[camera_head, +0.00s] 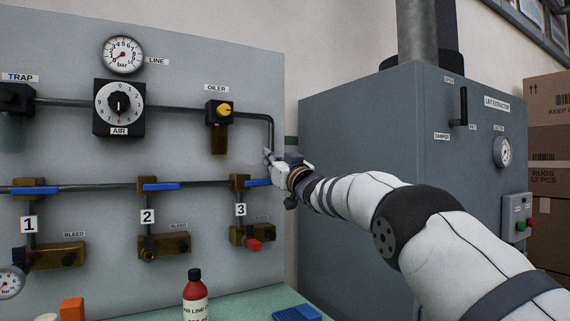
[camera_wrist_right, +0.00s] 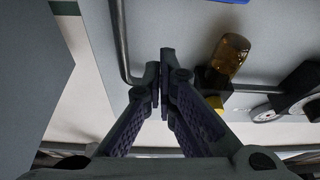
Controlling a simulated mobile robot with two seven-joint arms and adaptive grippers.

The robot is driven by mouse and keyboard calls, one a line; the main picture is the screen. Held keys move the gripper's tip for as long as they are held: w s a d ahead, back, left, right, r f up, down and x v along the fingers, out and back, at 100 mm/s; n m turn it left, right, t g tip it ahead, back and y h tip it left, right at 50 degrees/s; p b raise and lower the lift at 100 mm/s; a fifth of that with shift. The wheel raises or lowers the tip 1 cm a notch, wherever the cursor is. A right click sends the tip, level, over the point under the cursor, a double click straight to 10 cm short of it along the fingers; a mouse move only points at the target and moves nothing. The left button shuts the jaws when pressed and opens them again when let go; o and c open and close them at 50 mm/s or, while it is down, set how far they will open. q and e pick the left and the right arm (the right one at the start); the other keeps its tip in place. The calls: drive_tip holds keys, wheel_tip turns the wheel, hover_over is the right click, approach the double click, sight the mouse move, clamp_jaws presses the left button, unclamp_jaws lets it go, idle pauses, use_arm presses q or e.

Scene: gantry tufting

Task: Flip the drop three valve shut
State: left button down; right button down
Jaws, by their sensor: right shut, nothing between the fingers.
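The drop three valve (camera_head: 238,183) is a brass body on the lower pipe, above the "3" plate (camera_head: 240,210). Its blue lever (camera_head: 258,183) lies level and points right, in line with the pipe. A strip of blue, likely this lever, shows at the top edge of the wrist view (camera_wrist_right: 230,2). My right gripper (camera_head: 267,155) is shut and empty, by the vertical pipe, above and slightly right of the lever and apart from it. In the wrist view its fingertips (camera_wrist_right: 163,88) are together beside the pipe. My left gripper is not in view.
The oiler (camera_head: 219,112) with its amber bowl (camera_wrist_right: 230,56) is up and left of my gripper. The drop two lever (camera_head: 161,187) is also level. A red-tipped bleed fitting (camera_head: 254,243) sits below drop three. The grey extractor cabinet (camera_head: 345,130) stands close on the right.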

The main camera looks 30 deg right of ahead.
drive_tip(key=v, duration=0.9)
drive_tip(key=shift+s+a+f+p, duration=0.15)
drive_tip(key=shift+s+a+p, duration=0.05)
drive_tip(key=shift+s+p, duration=0.2)
drive_tip(key=shift+w, duration=0.1)
